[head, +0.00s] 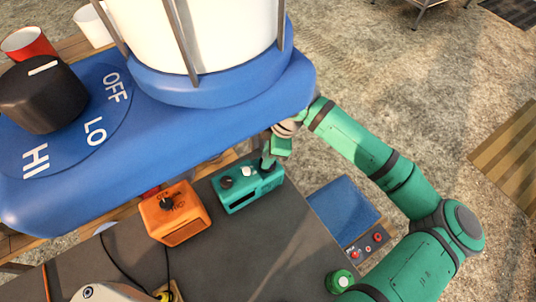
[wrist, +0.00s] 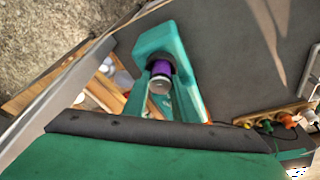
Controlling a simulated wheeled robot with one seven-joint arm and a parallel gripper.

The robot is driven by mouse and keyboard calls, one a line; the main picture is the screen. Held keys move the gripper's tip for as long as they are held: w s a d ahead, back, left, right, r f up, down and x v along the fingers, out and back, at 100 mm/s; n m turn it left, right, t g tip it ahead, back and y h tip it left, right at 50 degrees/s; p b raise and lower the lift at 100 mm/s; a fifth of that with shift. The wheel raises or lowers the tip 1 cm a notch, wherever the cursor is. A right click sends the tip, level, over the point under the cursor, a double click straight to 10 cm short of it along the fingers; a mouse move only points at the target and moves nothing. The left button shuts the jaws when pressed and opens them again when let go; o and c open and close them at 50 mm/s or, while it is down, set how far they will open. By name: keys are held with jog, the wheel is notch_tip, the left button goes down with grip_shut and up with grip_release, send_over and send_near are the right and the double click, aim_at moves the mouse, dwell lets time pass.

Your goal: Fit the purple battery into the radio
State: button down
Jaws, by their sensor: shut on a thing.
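The radio (head: 247,186) is a teal box with dark and pale knobs, standing on the grey tabletop. My green gripper (head: 268,163) reaches down to its right end, at the top. In the wrist view, the purple battery (wrist: 160,67) shows between dark parts in front of a teal body, with a grey end towards the camera. My gripper is shut on the battery. In the head view the battery is hidden. How far it sits in the radio, if at all, cannot be told.
An orange box (head: 174,212) stands left of the radio. A blue-topped device (head: 342,207) lies to the right.

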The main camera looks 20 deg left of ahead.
aim_at(276, 162)
jog(key=shift+f, duration=0.1)
jog(key=c, duration=1.4)
grip_release()
jog(key=shift+c, duration=0.2)
jog(key=v, duration=0.2)
jog(key=d+v, duration=0.1)
jog(key=v, duration=0.2)
jog(key=shift+w, duration=0.2)
jog(key=w+d, duration=0.3)
jog(key=d, duration=0.7)
jog(key=shift+d, duration=0.25)
jog(key=shift+w, duration=0.15)
